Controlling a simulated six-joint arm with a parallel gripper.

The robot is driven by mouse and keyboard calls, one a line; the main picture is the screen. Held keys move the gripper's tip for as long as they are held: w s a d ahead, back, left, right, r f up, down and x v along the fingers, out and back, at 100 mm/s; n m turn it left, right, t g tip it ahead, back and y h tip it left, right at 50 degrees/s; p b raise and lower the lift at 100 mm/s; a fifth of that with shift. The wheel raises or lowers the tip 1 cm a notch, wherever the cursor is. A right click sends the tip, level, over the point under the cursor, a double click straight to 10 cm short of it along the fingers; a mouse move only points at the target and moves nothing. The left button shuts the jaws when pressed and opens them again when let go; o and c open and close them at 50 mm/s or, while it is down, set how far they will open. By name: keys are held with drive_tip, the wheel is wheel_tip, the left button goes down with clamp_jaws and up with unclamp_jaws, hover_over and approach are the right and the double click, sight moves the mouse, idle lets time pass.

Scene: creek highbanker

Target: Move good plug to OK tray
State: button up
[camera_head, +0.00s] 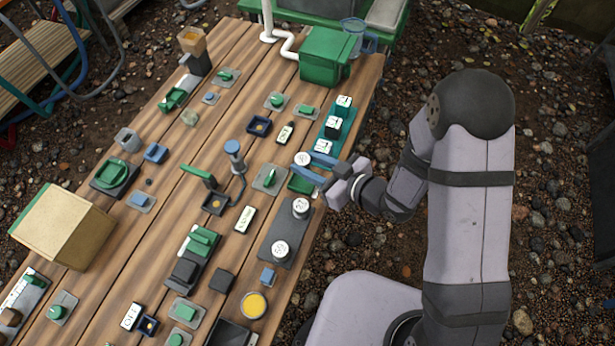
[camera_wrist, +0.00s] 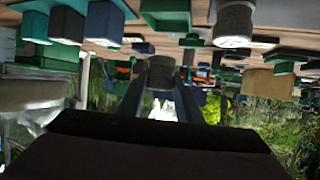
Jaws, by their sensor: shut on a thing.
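My gripper (camera_head: 309,163) is above the right side of the wooden table, its blue fingers shut on a round plug (camera_head: 302,158) with a white marked top. In the wrist view the dark fingers reach away from the camera, and the grey plug (camera_wrist: 160,70) shows between their tips. Two similar round plugs, one nearer (camera_head: 280,248) and one farther (camera_head: 301,207), stand in a dark grey tray (camera_head: 289,229) below my gripper in the picture. A small green tray (camera_head: 301,184) lies just below the fingers. I cannot read which tray is marked OK.
A teal rack (camera_head: 329,141) with white-topped blocks stands just beyond my gripper. A green box (camera_head: 328,56) with a white pipe is at the far end. A blue-topped post (camera_head: 234,154) rises left of my gripper. Small fixtures and label cards crowd the table; bare planks lie between.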

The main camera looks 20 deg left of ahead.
drive_tip(key=shift+f, duration=3.3)
drive_tip(key=shift+f, duration=0.15)
drive_tip(key=o, duration=1.1)
drive_tip(key=shift+r, duration=0.2)
drive_tip(key=shift+d, duration=0.3)
drive_tip(key=b+v, duration=0.1)
drive_tip(key=v, duration=1)
drive_tip(key=shift+s+d+r, duration=0.1)
drive_tip(key=shift+s+d, duration=0.05)
drive_tip(key=shift+s, duration=0.05)
